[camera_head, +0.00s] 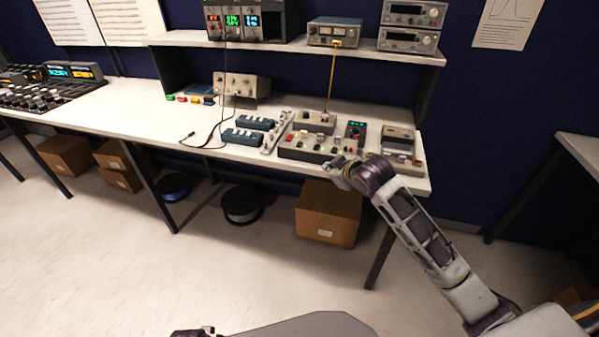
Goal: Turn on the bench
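The white bench (130,126) runs along the blue wall and carries electronic gear. A grey control box (312,152) with knobs and small coloured buttons sits near its front edge, right of centre. A smaller box (314,122) stands behind it. My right gripper (340,172) is at the front edge of the bench, in front of the control box's right part. It hides part of that edge; its fingers are too small to tell open from shut, or any contact. A dark piece at the bottom edge may be my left gripper (192,332), mostly cut off.
Two blue boxes (243,136) and a loose black cable (212,133) lie left of the control box. A shelf (290,46) above holds lit power supplies (233,20) and other instruments. Cardboard boxes (328,213) and cable reels (241,205) stand below. The floor in front is clear.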

